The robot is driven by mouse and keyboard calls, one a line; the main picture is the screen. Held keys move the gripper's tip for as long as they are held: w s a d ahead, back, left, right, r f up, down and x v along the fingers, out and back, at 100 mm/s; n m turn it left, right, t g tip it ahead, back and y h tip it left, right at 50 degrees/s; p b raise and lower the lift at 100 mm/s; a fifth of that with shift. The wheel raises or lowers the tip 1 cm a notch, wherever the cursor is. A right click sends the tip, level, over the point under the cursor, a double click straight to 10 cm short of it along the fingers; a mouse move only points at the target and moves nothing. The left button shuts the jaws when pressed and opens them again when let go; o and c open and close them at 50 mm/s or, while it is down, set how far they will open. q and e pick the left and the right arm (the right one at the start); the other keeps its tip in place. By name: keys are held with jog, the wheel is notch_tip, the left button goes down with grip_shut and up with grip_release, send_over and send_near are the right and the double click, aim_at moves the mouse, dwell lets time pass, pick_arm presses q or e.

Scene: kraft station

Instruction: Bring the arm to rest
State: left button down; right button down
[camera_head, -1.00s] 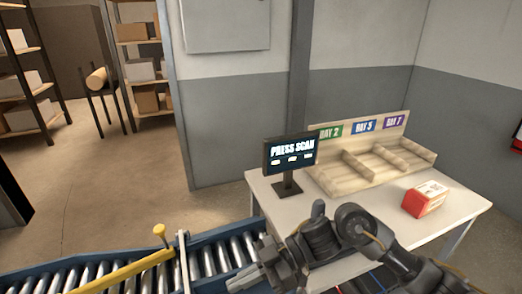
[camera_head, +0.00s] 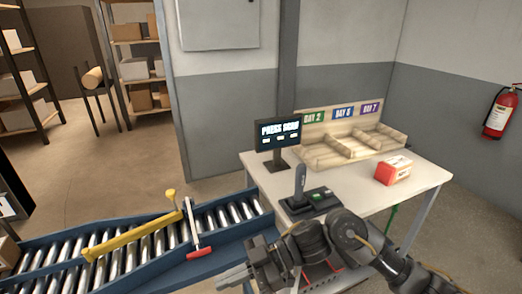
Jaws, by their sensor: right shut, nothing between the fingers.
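My right arm reaches in from the lower right. Its right gripper (camera_head: 234,277) is shut and empty, low in the picture, beside the near end of the conveyor and in front of the white table (camera_head: 405,208). A red and white box (camera_head: 393,170) sits on the right part of the table, well apart from the gripper. My left gripper does not show.
A blue roller conveyor (camera_head: 130,245) with a yellow bar (camera_head: 130,238) and a red-ended stop (camera_head: 197,235) runs at left. A screen reading PRESS SCAN (camera_head: 278,133), a black device (camera_head: 310,200) and a wooden bay rack (camera_head: 330,155) stand on the table. A fire extinguisher (camera_head: 499,113) hangs at right.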

jog(key=w+d+f+m+t+h, duration=0.1)
jog(key=w+d+f+m+t, duration=0.45)
jog(key=m+t, duration=0.6)
jog(key=s+d+f+m+t+h, duration=0.2)
jog(key=d+f+m+t+h, duration=0.2)
jog(key=d+f+h, duration=0.45)
jog(key=s+d+f+m+g+h, duration=0.2)
jog(key=s+d+f+g, duration=0.2)
jog(key=s+d, duration=0.55)
jog(key=s+d+f+m+g+h, duration=0.3)
jog(key=s+d+f+g, duration=0.15)
jog(key=s+d, duration=0.45)
notch_tip(320, 180, down, 27)
jog(key=s+a, duration=0.1)
jog(key=s, duration=0.2)
jog(key=s+d+f+g, duration=0.1)
jog(key=s+d+f, duration=0.1)
jog(key=s+f, duration=1.2)
jog(key=shift+s+d+f+n, duration=0.15)
jog(key=shift+s+d+n, duration=0.2)
jog(key=shift+s, duration=0.3)
